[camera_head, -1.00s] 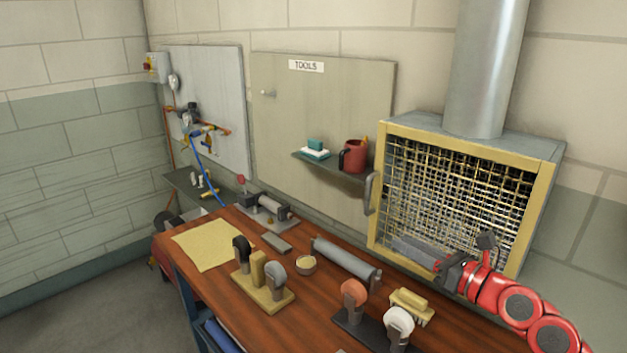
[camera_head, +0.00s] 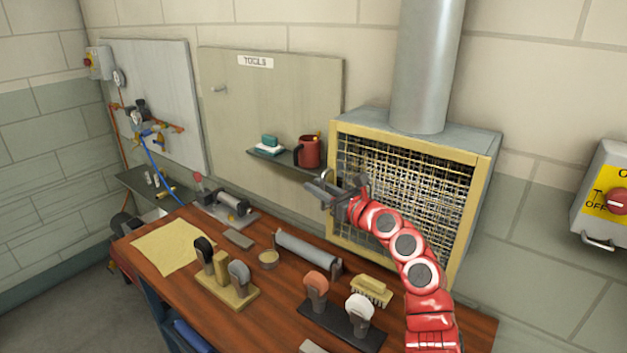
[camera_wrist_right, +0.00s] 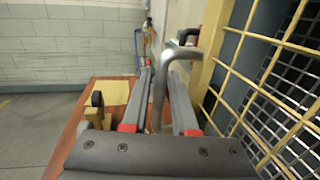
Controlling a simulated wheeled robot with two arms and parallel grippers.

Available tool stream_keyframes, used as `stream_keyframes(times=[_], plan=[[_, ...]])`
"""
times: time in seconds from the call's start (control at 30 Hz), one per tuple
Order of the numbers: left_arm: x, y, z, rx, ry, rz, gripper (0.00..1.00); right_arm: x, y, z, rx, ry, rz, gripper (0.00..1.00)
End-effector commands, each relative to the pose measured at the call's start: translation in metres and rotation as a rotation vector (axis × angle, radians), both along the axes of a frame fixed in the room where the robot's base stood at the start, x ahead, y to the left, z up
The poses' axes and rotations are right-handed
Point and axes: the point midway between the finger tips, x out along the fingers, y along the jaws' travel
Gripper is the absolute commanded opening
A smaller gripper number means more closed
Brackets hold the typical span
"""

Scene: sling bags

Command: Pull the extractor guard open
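The extractor guard is a yellow-framed wire mesh (camera_head: 471,215) on the front of a grey box on the wall. It looks closed against the box. Its curved metal handle (camera_head: 326,174) is at the left side of the frame, partly hidden by my right gripper (camera_head: 318,191). In the right wrist view the handle (camera_wrist_right: 161,78) stands between the two grey fingers of this gripper (camera_wrist_right: 162,72). The fingers are apart, with a gap beside the bar. The guard's mesh (camera_wrist_right: 275,90) fills the right of that view. My left gripper is not in view.
A shelf with a red mug (camera_head: 308,151) is just left of the guard. The wooden bench (camera_head: 258,295) below holds a metal roller (camera_head: 307,252), a brush (camera_head: 371,290) and stamp-like tools. A switch box (camera_head: 606,200) is on the right wall.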

Motion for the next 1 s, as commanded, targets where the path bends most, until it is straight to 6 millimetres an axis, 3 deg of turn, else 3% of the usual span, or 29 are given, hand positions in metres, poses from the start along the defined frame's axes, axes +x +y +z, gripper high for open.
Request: stream_keyframes(times=[0.2,0.47,0.63,1.0], plan=[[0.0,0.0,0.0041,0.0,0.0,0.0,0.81,0.0106,0.0112,-0.0017,-0.001,0.004,0.002,0.27],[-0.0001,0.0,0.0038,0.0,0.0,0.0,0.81,0.0112,0.0119,-0.002,-0.002,0.002,0.002,0.27],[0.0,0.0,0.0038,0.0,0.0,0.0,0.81,0.0113,0.0116,-0.0019,-0.002,0.002,0.001,0.0],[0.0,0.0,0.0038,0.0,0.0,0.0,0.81,0.0112,0.0113,-0.0016,-0.001,0.003,0.001,0.0]])
